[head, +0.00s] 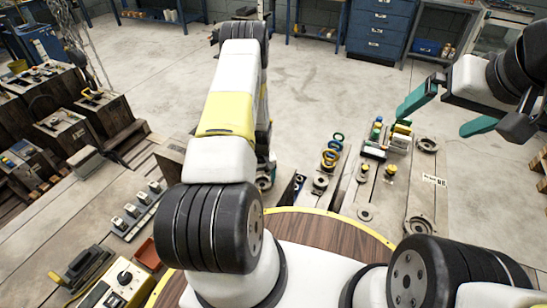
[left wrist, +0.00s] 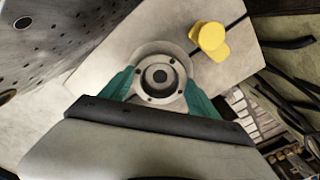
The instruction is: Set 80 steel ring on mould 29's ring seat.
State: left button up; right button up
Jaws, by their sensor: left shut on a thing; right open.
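In the left wrist view my left gripper (left wrist: 160,82) has its teal fingers closed on the sides of a grey steel ring (left wrist: 142,75) with small holes around a dark centre. A paler round rim shows just behind the ring; I cannot tell if they touch. In the head view my left arm covers most of its own gripper, and a bit of grey round metal (head: 265,183) shows beside it. My right gripper (head: 447,112) is open and empty, above the floor at the right. Which round seat belongs to mould 29 cannot be read.
A yellow knob (left wrist: 210,38) stands close to the held ring. Grey plates carry round seats (head: 418,226), yellow knobs (head: 390,171) and coloured rings (head: 331,157) on a post. A white label (head: 435,180) lies at the right.

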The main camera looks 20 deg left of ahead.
pick_arm(q)
jog(key=shift+f, duration=0.2)
dwell(0.3)
jog(key=o, duration=1.9)
jog(key=shift+o, duration=0.2)
jog(key=shift+r, duration=0.1)
